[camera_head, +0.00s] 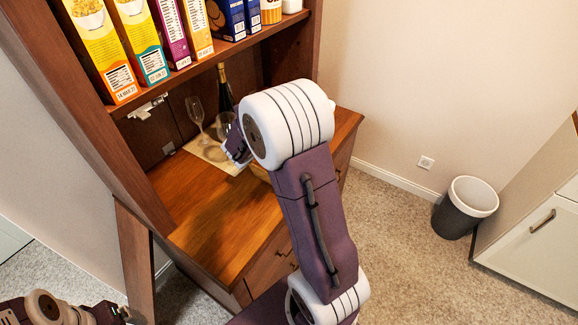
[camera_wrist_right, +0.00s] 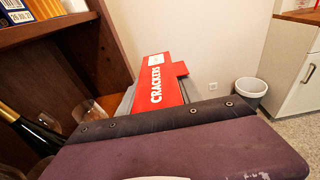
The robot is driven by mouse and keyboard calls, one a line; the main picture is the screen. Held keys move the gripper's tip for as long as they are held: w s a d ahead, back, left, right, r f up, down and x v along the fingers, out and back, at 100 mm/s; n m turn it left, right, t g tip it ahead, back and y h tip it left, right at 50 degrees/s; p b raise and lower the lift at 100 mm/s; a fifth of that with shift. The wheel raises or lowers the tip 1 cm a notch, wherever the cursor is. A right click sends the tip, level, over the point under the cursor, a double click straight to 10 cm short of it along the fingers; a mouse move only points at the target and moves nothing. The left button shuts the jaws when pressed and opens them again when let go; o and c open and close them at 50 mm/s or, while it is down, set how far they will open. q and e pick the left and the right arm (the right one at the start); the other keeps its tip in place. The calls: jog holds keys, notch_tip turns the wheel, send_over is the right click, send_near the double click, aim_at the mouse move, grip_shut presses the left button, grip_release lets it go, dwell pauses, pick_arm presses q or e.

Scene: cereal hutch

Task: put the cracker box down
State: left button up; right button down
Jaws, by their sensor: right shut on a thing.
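The cracker box (camera_wrist_right: 156,84) is red with white "CRACKERS" lettering and shows in the right wrist view. My right gripper (camera_wrist_right: 158,90) is shut on it, with a grey finger on either side. In the head view my right arm reaches over the wooden counter (camera_head: 213,218) of the hutch and hides the box. I cannot tell there how far the box is from the counter. My left gripper (camera_head: 124,313) is at the bottom left corner of the head view, away from the counter, and too small to read.
A dark bottle (camera_head: 224,90) and wine glasses (camera_head: 196,112) stand at the back of the counter near a pale mat (camera_head: 207,153). Several cereal boxes (camera_head: 107,55) fill the shelf above. The counter's front left is clear. A bin (camera_head: 464,207) stands on the floor at right.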

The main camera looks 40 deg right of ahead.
jog(key=shift+s, duration=0.1)
jog(key=shift+a, duration=0.2)
pick_arm(q)
jog(key=shift+w+a+f, duration=0.15)
jog(key=shift+a+f, duration=0.05)
jog(key=shift+f, duration=0.2)
pick_arm(e)
jog(key=w+a+f, duration=0.2)
jog(key=w+f, duration=0.9)
jog(key=shift+w, duration=0.3)
pick_arm(q)
jog(key=shift+f, duration=0.1)
pick_arm(e)
jog(key=shift+s, duration=0.1)
jog(key=c, duration=0.8)
grip_release()
jog(key=shift+f, duration=0.15)
